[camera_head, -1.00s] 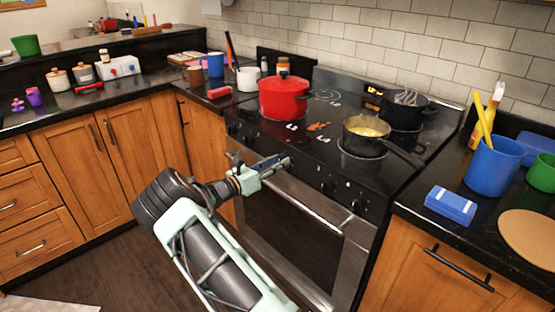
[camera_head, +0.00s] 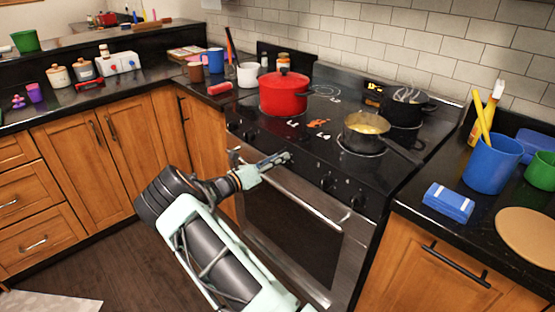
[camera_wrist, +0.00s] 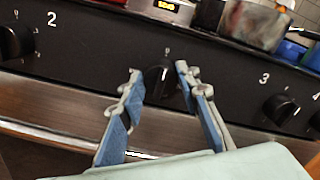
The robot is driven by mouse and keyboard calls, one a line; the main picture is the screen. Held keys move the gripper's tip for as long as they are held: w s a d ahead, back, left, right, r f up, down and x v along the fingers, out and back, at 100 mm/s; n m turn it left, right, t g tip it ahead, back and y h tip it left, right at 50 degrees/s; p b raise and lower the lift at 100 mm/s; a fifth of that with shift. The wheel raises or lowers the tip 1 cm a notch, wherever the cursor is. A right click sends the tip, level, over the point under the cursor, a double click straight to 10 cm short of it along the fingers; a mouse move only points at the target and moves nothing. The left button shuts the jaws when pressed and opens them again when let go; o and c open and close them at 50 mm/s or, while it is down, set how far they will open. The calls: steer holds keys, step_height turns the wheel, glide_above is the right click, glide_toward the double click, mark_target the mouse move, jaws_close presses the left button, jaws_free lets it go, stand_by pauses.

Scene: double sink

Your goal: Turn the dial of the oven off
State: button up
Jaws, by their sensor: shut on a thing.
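The oven dial (camera_wrist: 160,82) is a black knob on the dark front panel, with a small white mark above it, in the wrist view. My gripper (camera_wrist: 159,76) has its two blue-and-grey fingers on either side of this dial and is shut on it. In the head view my gripper (camera_head: 286,157) reaches the middle of the stove's front panel, above the oven door (camera_head: 290,228), and hides the dial there. The oven door is closed.
Other knobs flank the dial, one by the "2" (camera_wrist: 14,40) and one by the "3" (camera_wrist: 282,108). A red pot (camera_head: 284,95), a pan (camera_head: 360,140) and a dark pot (camera_head: 403,112) stand on the stove. The oven handle (camera_head: 305,203) runs below the panel.

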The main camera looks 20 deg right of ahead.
steer(key=o, duration=1.2)
steer(key=shift+c, duration=0.2)
steer(key=v, duration=1.2)
